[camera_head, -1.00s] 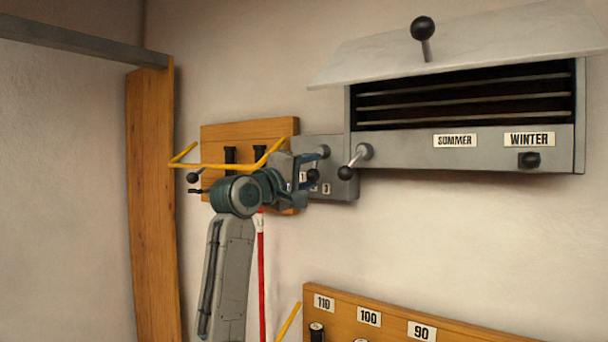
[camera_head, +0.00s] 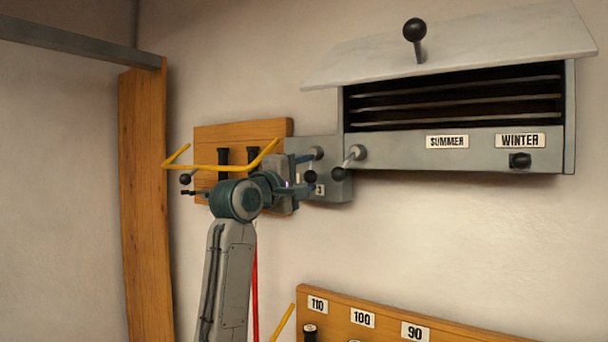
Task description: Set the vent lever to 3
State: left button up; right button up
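A grey plate (camera_head: 336,189) with number labels is on the wall left of the vent housing; the label 3 (camera_head: 319,189) shows low on it. A short lever (camera_head: 311,177) with a black ball knob stands out from this plate, its knob just left of and above the 3. A second black-knobbed lever (camera_head: 349,160) is at the left end of the housing, its knob pointing down-left. My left gripper (camera_head: 293,184) is at the plate's left side, close to the first lever; its fingers are partly hidden, and contact cannot be told. My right gripper is not in view.
The vent housing (camera_head: 455,151) has slats, SUMMER and WINTER labels, and a raised lid (camera_head: 455,50) with a black knob. A yellow bar (camera_head: 222,166) crosses a wooden wall board (camera_head: 215,137) by my arm. A numbered wooden rack (camera_head: 390,316) is below right.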

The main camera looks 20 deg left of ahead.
pick_arm(q)
jog(key=o, duration=0.3)
jog(key=shift+w+f, duration=0.1)
jog(key=shift+w+d, duration=0.1)
jog(key=b+v, duration=0.5)
jog(key=v, duration=0.5)
jog(key=shift+s+b, duration=0.35)
jog(key=shift+f, duration=0.2)
